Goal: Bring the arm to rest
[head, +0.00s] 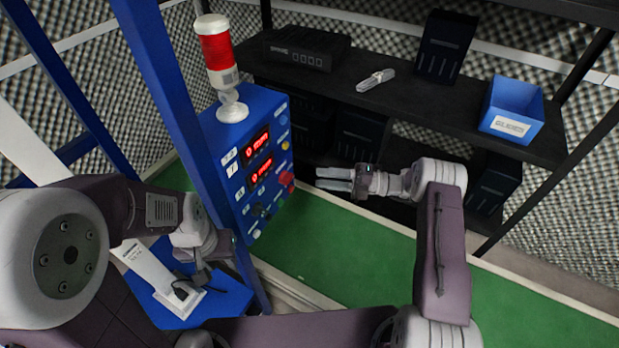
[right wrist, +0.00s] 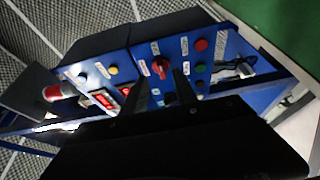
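My right arm (head: 442,235) reaches up from the bottom right of the head view and bends left at the wrist. My right gripper (head: 322,179) points left, towards the blue control panel (head: 228,205), with clear space between them. In the right wrist view its two dark fingers (right wrist: 162,80) stand apart with nothing between them. My left arm (head: 105,205) comes in from the left. My left gripper (head: 200,272) hangs low near a blue stand, and its fingers are too small and dark to read.
A red and white signal lamp (head: 217,60) stands on the panel. A dark shelf (head: 420,108) behind holds a blue bin (head: 512,110), black boxes and a small grey object (head: 376,80). A white handheld device (head: 165,280) sits on the blue stand (head: 228,300). Green floor (head: 350,245) is clear.

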